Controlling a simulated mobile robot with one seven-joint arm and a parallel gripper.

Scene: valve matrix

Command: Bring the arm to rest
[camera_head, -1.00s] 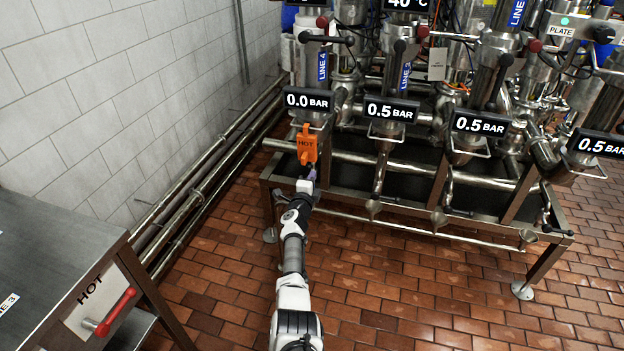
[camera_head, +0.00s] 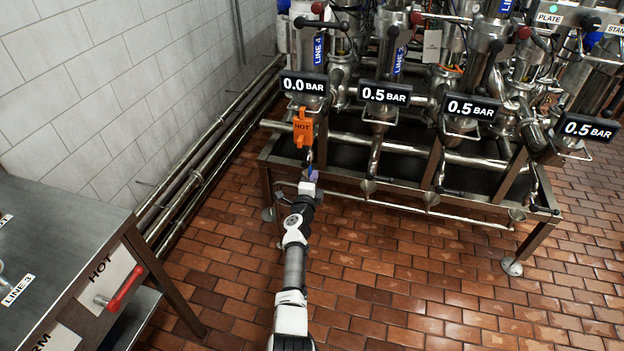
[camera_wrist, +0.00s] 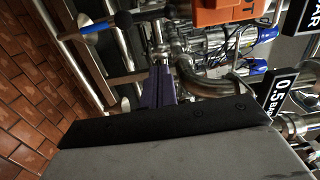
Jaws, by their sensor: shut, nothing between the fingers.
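My arm reaches forward from the bottom of the head view toward the valve rack. My gripper (camera_head: 309,176) is at its far end, just below an orange tag marked HOT (camera_head: 303,129). In the wrist view my gripper (camera_wrist: 160,88) shows as narrow dark purple fingers, shut with nothing seen between them. The orange tag also shows at the top of the wrist view (camera_wrist: 222,12). It hangs under the LINE 4 display (camera_head: 303,85), which reads 0.0 BAR. The fingers look apart from the tag, but the exact gap is hard to tell.
The steel valve rack (camera_head: 395,192) holds several columns and displays reading 0.5 BAR. A metal cabinet (camera_head: 70,225) with a red handle (camera_head: 126,286) stands at the left. Pipes (camera_head: 210,160) run along the tiled wall. The brick floor (camera_head: 420,285) right of my arm is clear.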

